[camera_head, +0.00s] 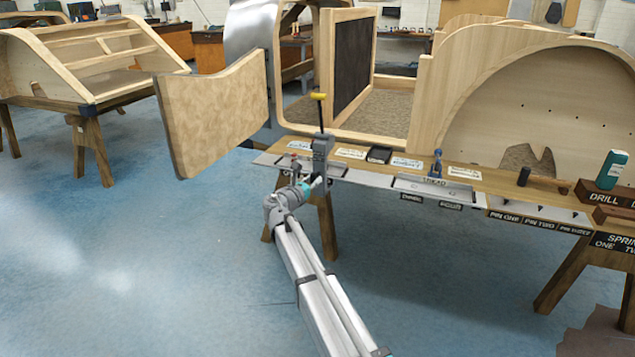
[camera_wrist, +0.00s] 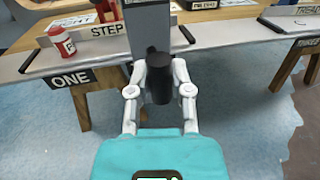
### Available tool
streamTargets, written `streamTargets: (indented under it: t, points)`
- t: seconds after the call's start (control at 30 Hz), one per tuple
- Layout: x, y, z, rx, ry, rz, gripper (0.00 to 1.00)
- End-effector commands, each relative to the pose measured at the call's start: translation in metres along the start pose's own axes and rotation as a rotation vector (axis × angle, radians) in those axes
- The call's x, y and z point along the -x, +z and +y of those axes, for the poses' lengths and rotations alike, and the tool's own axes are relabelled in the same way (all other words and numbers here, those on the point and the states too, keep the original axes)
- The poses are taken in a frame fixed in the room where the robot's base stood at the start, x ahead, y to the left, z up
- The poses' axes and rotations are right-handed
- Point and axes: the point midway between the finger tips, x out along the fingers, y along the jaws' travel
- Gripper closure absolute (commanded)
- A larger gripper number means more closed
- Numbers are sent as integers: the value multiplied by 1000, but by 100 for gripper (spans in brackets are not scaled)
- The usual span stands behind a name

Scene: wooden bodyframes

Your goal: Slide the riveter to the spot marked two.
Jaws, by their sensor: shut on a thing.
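The riveter (camera_head: 319,150) looks like an upright grey tool with a thin black lever and a yellow grip on top. It stands at the left part of the bench's front rail. My gripper (camera_head: 317,182) reaches it from the front. In the wrist view my gripper (camera_wrist: 159,72) is shut on a dark round handle on the front of the grey riveter body (camera_wrist: 149,28). The label ONE (camera_wrist: 71,79) hangs from the rail left of the riveter. The spot marked two cannot be made out; the riveter and gripper cover the rail's middle.
A red-and-white container (camera_wrist: 62,41) stands on the rail left of the riveter. A blue item (camera_head: 437,164) stands by the second tray (camera_head: 405,184). A curved wooden panel (camera_head: 215,115) is behind, left.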

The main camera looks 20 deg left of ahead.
Motion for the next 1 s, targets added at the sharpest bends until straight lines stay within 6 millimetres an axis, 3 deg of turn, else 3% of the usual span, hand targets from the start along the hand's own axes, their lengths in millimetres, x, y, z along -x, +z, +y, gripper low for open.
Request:
streamTargets:
  t: [0.1, 0.13, 0.3, 0.77, 1.0]
  points:
    - [-1, 0, 0, 1, -2, -1, 100]
    - [-1, 0, -1, 0, -2, -1, 71]
    - [-1, 0, -1, 0, -1, -1, 40]
    - [2, 0, -1, 0, 0, 0, 38]
    - [19, 0, -1, 0, 0, 0, 38]
